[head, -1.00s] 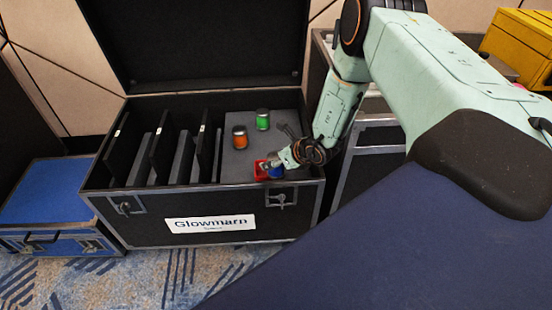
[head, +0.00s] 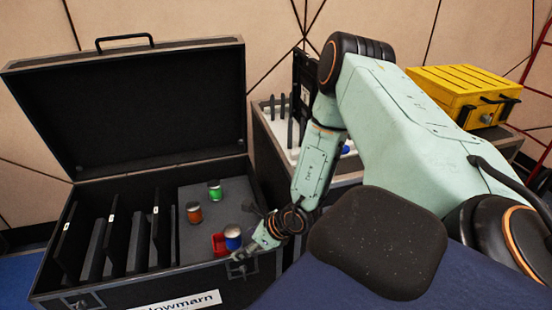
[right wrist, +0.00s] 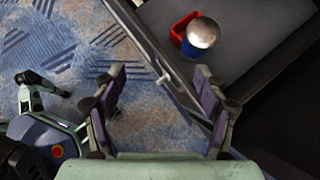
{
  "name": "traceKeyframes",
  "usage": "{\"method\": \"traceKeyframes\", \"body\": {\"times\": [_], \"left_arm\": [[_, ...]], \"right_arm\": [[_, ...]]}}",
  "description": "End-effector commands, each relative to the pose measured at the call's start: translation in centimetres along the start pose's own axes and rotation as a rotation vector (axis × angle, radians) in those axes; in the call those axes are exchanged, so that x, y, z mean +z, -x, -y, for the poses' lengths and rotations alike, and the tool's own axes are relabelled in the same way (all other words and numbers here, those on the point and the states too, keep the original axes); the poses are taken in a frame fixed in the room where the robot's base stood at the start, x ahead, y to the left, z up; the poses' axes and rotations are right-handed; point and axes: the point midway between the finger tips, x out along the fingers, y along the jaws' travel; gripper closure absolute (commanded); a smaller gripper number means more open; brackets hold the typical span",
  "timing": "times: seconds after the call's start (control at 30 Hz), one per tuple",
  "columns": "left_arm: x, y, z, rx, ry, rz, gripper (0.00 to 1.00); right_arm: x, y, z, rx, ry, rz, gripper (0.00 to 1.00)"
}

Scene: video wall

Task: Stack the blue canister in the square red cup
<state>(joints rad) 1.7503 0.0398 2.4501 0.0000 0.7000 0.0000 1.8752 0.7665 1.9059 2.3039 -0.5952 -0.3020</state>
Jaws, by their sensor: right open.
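The blue canister (head: 233,238), with a silver lid, stands upright at the right side of the square red cup (head: 217,243), on the grey panel inside the black case. Both also show at the top of the right wrist view, the canister (right wrist: 203,35) overlapping the red cup (right wrist: 178,30). The canister hides part of the cup, and I cannot tell whether it is fully inside. My right gripper (head: 243,258) is at the case's front edge, apart from the canister. In the right wrist view it (right wrist: 160,97) is open and empty. My left gripper is not in view.
An orange canister (head: 194,212) and a green canister (head: 215,190) stand farther back on the grey panel (head: 190,240). Upright dividers (head: 137,245) fill the case's left part. The open lid (head: 150,110) rises behind. A yellow box (head: 463,95) is at the right.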

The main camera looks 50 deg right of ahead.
Motion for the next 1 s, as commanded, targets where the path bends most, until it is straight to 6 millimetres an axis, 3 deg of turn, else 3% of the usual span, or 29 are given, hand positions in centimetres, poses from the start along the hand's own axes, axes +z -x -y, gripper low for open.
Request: {"method": "traceKeyframes", "body": {"times": [0.03, 0.13, 0.2, 0.33, 0.47, 0.63, 0.83, 1.0], "left_arm": [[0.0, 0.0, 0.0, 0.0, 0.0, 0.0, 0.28], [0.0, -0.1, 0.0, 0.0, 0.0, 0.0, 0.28], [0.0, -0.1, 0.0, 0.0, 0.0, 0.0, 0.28], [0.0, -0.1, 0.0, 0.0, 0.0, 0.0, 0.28], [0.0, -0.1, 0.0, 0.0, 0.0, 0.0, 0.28], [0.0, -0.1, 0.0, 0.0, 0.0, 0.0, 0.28], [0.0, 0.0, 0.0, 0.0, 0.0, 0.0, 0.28], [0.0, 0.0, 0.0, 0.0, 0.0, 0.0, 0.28]], "right_arm": [[-1.1, 0.0, -3.1, 0.092, 0.08, -0.054, 0.28], [-4.2, 0.9, -8.8, 0.283, 0.266, -0.174, 0.28], [-6.7, 2.1, -11.9, 0.405, 0.405, -0.259, 0.28], [-11.3, 5.2, -15.8, 0.603, 0.678, -0.407, 0.28], [-15.3, 8.5, -17.2, 0.764, 0.975, -0.533, 0.28], [-18.7, 11.7, -16.7, 0.916, 1.394, -0.638, 0.28], [-19.6, 12.8, -15.6, 1.004, 1.911, -0.627, 0.28], [-18.5, 12.2, -16.7, 1.006, 2.31, -0.475, 0.28]]}}
